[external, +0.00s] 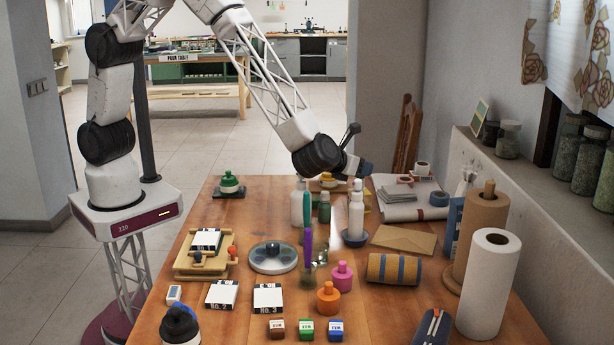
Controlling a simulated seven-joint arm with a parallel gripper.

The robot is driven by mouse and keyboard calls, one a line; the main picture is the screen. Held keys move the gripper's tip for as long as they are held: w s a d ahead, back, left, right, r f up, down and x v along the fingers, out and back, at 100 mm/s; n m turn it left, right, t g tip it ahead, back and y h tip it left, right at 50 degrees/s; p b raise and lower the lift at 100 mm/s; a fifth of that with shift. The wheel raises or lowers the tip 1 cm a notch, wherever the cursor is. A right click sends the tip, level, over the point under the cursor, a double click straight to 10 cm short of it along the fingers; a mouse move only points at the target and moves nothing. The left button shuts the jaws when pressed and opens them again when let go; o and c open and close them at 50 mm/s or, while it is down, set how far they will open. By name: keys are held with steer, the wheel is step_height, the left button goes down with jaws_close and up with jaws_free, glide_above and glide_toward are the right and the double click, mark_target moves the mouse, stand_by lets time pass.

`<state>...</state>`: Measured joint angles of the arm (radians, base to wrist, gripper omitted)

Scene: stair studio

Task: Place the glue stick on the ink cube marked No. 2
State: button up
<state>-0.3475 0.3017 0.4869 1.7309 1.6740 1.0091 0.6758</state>
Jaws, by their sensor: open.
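The ink cube marked No. 2 (222,294) is a low block with a white top and a black front lettered "No. 2". It sits at the front left of the wooden table, with nothing on its top. I cannot tell for certain which item is the glue stick; several upright bottles and sticks stand mid-table, including a white bottle (356,212) and a purple stick (307,246).
A similar No. 3 block (268,298) sits right of No. 2. A wooden tray (190,264) with another block is behind. A round grey dish (273,258), pink bottle (341,277) and orange bottle (328,298) stand mid-table. Paper rolls (487,290) line the right side.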

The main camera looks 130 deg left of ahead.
steer(key=v, duration=1)
steer(key=shift+d, duration=0.25)
steer(key=shift+r, duration=0.15)
stand_by(0.4)
steer(key=s+d+r+n+g+h, duration=0.1)
steer(key=s+d+r+n+h, duration=0.2)
steer(key=s+d+r+n, duration=0.35)
steer(key=s+d+r+n+h, duration=0.25)
steer(key=s+d+r, duration=0.55)
steer(key=s, duration=0.4)
steer(key=s+d+r+n+t+h, duration=0.1)
steer(key=s+d+n+h, duration=0.3)
steer(key=s+d, duration=0.5)
steer(key=s+d+r+n+t+h, duration=0.1)
steer(key=s+d+r+n+h, duration=0.3)
steer(key=s+d, duration=0.6)
steer(key=s+n, duration=0.1)
steer(key=s, duration=0.5)
steer(key=shift+s+n+t, duration=0.3)
steer(key=shift+s, duration=0.05)
